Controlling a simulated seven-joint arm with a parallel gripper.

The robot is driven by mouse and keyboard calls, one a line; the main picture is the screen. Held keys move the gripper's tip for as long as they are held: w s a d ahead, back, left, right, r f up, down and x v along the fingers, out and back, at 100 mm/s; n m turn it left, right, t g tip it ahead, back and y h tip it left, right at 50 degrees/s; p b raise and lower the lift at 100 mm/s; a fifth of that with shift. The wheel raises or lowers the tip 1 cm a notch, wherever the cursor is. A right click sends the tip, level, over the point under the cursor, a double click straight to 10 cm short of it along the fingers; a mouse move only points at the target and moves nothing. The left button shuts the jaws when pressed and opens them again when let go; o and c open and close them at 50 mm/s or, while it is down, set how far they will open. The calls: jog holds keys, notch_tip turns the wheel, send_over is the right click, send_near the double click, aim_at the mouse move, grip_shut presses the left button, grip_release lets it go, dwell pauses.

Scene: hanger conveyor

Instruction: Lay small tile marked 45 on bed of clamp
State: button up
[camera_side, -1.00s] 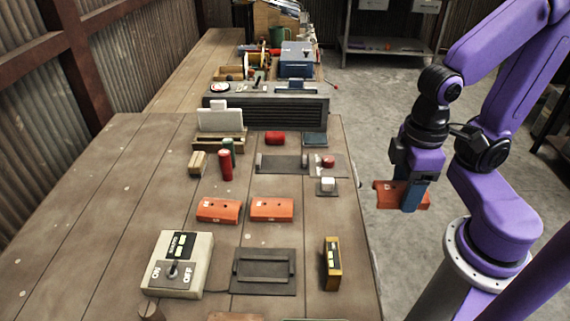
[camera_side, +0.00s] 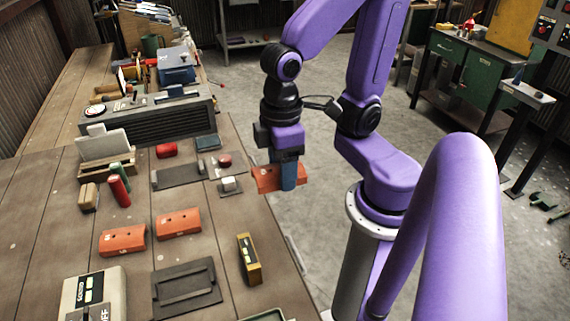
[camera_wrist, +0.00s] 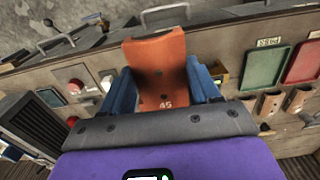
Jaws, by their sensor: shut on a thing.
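My gripper (camera_side: 288,182) is shut on an orange curved tile (camera_side: 265,178), holding it in the air just beyond the bench's right edge. In the wrist view the tile (camera_wrist: 160,68) sits between my two blue fingers (camera_wrist: 162,92) and its near end reads 45. A long dark plate with raised end blocks (camera_side: 180,174), possibly the clamp, lies on the bench left of my gripper; its bed looks empty. Two other orange tiles (camera_side: 123,240) (camera_side: 179,223) lie on the bench nearer the camera. Their marks are too small to read.
A red knob (camera_side: 225,161) and a white button (camera_side: 229,184) stand beside the long plate. A yellow box (camera_side: 249,259), a dark ridged plate (camera_side: 186,289) and a switch box (camera_side: 93,295) are nearer the camera.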

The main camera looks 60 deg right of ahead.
jog(key=w+a, duration=0.3)
jog(key=w, duration=0.5)
send_near(178, 175)
jog(key=shift+f, duration=3.2)
jog(key=o, duration=1.2)
